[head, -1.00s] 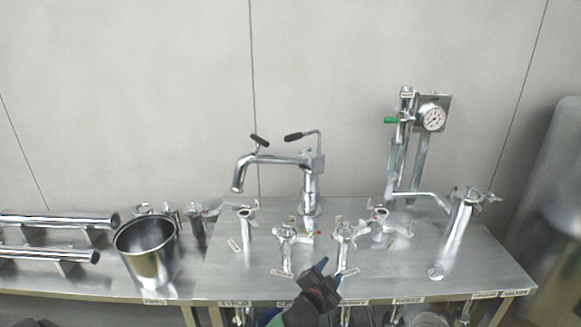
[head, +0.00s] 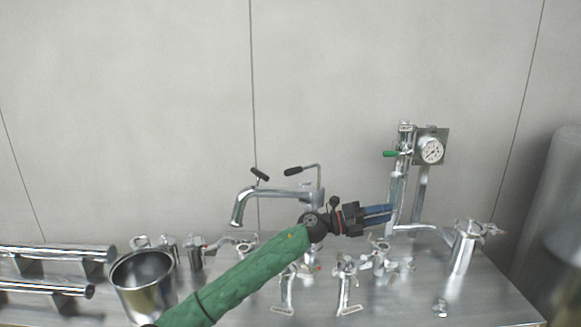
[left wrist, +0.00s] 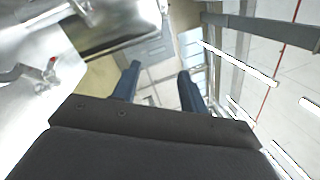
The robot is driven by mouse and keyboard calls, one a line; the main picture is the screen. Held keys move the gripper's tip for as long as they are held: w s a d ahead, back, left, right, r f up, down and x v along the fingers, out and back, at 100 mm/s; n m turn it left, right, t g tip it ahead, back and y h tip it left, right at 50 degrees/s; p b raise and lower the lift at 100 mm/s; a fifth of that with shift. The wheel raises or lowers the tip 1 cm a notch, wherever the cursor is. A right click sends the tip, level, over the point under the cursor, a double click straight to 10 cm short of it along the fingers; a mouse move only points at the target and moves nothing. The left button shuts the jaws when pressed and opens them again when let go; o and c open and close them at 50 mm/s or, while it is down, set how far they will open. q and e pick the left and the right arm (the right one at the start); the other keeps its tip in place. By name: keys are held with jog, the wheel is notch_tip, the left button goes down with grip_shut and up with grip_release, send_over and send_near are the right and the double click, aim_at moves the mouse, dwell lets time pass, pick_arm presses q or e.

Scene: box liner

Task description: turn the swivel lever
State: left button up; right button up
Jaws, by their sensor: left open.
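My left gripper (head: 388,214) reaches in over the table with its blue fingers pointing right, just left of the foot of the gauge stand. In the left wrist view its two fingers (left wrist: 157,82) are apart with nothing between them. A swivel tap (head: 275,195) with a curved spout stands behind my arm; its post is partly hidden. It carries two black-tipped levers, one (head: 260,174) above the spout and one (head: 293,171) on a bent rod. A green-handled lever (head: 390,154) sits on the gauge stand, above my gripper. Which lever is the swivel lever I cannot tell.
Several small valves (head: 347,266) stand along the table front, partly behind my arm. A steel pot (head: 145,278) and pipes (head: 55,253) are at left. A dial gauge (head: 431,151) and a slanted cylinder with a pipe (head: 464,247) stand at right. The wall space above is clear.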

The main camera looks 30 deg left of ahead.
pick_arm(q)
jog(key=w+a+r+m+g+y, duration=0.3)
jog(key=a+y, duration=0.1)
jog(key=a, duration=0.4)
jog(key=w+a+r+m+g+y, duration=0.3)
jog(key=a+y, duration=0.1)
jog(key=a, duration=0.5)
jog(key=s+a+r+n+g+y, duration=0.1)
jog(key=a+r+y, duration=0.2)
jog(key=a, duration=0.6)
jog(key=s+a+r+n+y, duration=0.1)
jog(key=a+r+y, duration=0.25)
jog(key=a, duration=0.55)
jog(key=shift+h, duration=0.45)
jog(key=p+x, duration=0.3)
jog(key=x, duration=0.3)
jog(key=shift+s+d+r, duration=0.1)
jog(key=shift+d, duration=0.1)
jog(key=shift+d+f, duration=0.2)
jog(key=shift+f, duration=0.55)
pick_arm(e)
notch_tip(320, 180, down, 6)
jog(key=s+d, duration=0.2)
jog(key=shift+s+d, duration=0.25)
jog(key=shift+d, duration=0.1)
pick_arm(q)
grip_shut()
pick_arm(e)
jog(key=shift+s+d, duration=0.1)
jog(key=shift+d, duration=0.05)
